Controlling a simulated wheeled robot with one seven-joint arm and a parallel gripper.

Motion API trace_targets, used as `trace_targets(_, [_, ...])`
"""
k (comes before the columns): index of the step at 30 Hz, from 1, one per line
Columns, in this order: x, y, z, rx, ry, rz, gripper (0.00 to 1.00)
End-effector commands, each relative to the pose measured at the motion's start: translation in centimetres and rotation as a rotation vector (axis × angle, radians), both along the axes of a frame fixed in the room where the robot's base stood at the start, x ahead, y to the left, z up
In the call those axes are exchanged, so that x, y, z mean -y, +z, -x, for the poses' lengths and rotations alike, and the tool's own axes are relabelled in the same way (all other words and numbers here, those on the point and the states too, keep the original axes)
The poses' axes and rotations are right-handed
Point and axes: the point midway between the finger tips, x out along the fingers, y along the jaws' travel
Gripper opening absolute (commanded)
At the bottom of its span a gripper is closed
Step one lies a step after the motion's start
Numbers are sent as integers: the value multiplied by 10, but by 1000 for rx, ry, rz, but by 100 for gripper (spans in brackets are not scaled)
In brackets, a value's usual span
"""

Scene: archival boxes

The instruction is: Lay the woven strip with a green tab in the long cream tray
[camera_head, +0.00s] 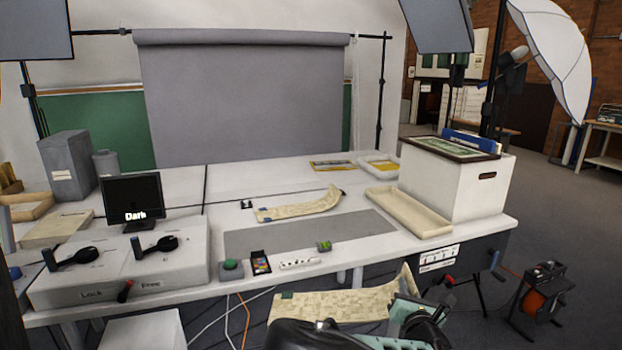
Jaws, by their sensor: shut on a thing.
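The woven strip with a green tab (335,305) is a pale, patterned band in the foreground, in front of the table's front edge. Its green tab (287,295) is at the left end, and its right end curls upward. My gripper (406,288) is shut on the strip near this raised right end; my arm partly hides the grip and the strip's lower edge. The long cream tray (408,212) lies on the table's right part, beside a white box, and looks empty.
Another woven strip (300,207), with a blue tab, lies mid-table behind a grey mat (310,234). The white box (460,182) stands right of the tray. A green button, colour card and white bar (300,264) line the front edge. A monitor (133,198) and lever unit stand left.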

Motion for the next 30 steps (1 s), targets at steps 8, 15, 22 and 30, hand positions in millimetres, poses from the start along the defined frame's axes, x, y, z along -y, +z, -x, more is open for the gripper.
trace_targets(8, [54,-40,94,-8,22,11,0])
trace_targets(15, [86,-46,157,-2,60,4,0])
trace_targets(22, [91,-46,169,0,73,-1,0])
trace_targets(30, [91,-46,168,0,72,0,0])
